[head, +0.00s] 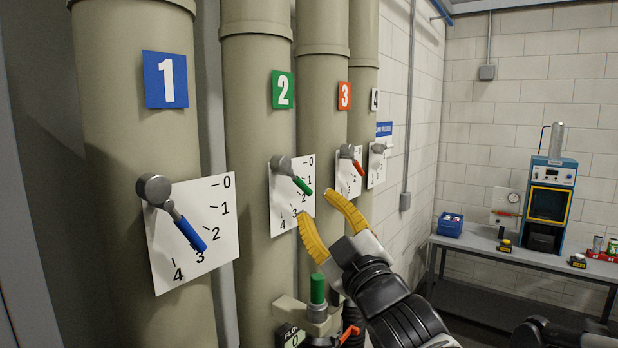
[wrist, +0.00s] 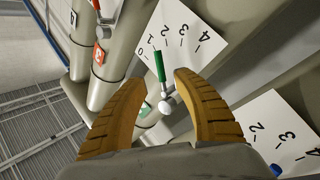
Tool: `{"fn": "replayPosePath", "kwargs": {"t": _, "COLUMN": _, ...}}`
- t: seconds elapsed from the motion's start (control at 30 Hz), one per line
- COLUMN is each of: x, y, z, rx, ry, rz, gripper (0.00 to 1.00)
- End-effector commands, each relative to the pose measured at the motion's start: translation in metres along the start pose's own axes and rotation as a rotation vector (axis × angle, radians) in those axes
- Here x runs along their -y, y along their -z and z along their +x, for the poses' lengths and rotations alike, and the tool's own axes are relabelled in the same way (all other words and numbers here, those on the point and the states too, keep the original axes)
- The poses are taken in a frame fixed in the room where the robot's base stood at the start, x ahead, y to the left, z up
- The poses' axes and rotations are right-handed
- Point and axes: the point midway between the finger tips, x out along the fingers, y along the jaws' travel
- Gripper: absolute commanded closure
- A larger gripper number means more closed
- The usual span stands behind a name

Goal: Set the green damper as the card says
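The green damper lever (head: 302,186) is on pipe 2, over a white scale plate (head: 284,210) marked 0 to 4. Its handle points down-right, near the 1 mark. In the wrist view the green handle (wrist: 160,66) also points about at 1. My gripper (head: 315,203) is open and empty, its yellow fingers just below and right of the handle. In the wrist view the lever's grey hub shows between the fingers (wrist: 158,80), but I cannot tell whether they touch it. I see no readable instruction card; a blue-headed sign (head: 384,129) on the wall is too small to read.
Pipe 1 has a blue lever (head: 190,234) at left; pipe 3 has a red lever (head: 358,167) close behind my fingers. A green-topped post (head: 317,289) stands below my gripper. A workbench (head: 460,243) with a blue machine (head: 549,204) stands far right.

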Motion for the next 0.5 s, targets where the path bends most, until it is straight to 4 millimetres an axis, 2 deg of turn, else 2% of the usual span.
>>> {"fn": "replayPosePath", "kwargs": {"t": 0.1, "x": -0.001, "y": 0.001, "z": 0.026, "rx": 0.0, "ry": 0.001, "rz": 0.001, "gripper": 0.65}}
{"fn": "replayPosePath", "kwargs": {"t": 0.3, "x": -0.001, "y": 0.001, "z": 0.063, "rx": 0.001, "ry": 0.0, "rz": 0.001, "gripper": 0.65}}
{"fn": "replayPosePath", "kwargs": {"t": 0.5, "x": -0.001, "y": 0.0, "z": 0.081, "rx": 0.001, "ry": 0.0, "rz": 0.001, "gripper": 0.65}}
